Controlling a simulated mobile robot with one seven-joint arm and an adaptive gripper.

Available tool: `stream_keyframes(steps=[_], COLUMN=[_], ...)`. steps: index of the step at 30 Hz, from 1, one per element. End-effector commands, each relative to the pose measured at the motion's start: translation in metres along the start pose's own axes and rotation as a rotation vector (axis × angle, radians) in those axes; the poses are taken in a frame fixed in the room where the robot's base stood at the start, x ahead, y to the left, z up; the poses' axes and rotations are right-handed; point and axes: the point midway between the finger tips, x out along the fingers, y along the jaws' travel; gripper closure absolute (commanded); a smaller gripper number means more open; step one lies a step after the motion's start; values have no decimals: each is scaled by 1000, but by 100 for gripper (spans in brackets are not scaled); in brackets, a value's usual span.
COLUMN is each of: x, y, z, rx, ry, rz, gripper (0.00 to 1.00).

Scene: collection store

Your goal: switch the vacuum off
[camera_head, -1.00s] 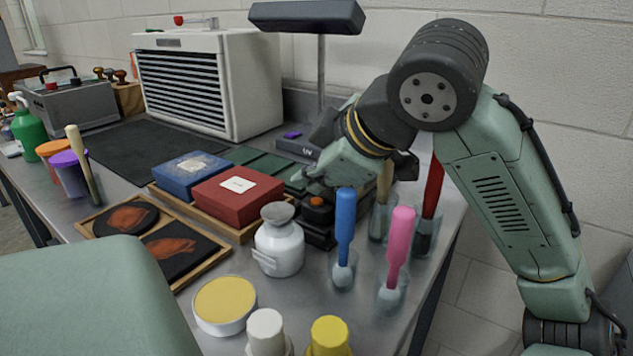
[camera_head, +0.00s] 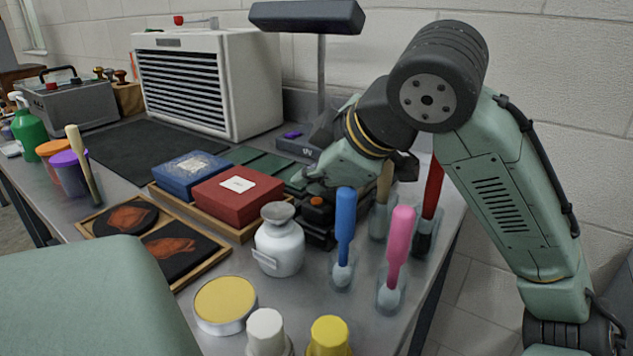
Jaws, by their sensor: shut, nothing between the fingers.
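A small black device with an orange button on top (camera_head: 317,203) stands on the table between the red box and the blue-handled brush. I take it to be the vacuum, though its label does not show and my gripper covers its back part. My gripper (camera_head: 303,181) is shut and empty. It points down and left, with its tips just behind and above the orange button in the picture. I cannot tell whether the tips touch the device.
A white jar (camera_head: 279,243), a blue-handled brush (camera_head: 345,215) and a pink-handled brush (camera_head: 399,240) stand close in front. A red box (camera_head: 237,197) is left of the device. A lamp (camera_head: 308,17) and white louvred unit (camera_head: 255,85) stand behind. The dark mat (camera_head: 140,150) is clear.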

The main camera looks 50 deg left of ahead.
Motion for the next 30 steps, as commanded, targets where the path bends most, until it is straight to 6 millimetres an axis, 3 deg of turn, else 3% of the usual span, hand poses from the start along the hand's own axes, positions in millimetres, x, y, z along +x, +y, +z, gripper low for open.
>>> stream_keyframes(steps=[30], x=[6], y=[-5], z=[5], rx=[0], ry=[-1], rz=[0], gripper=[100])
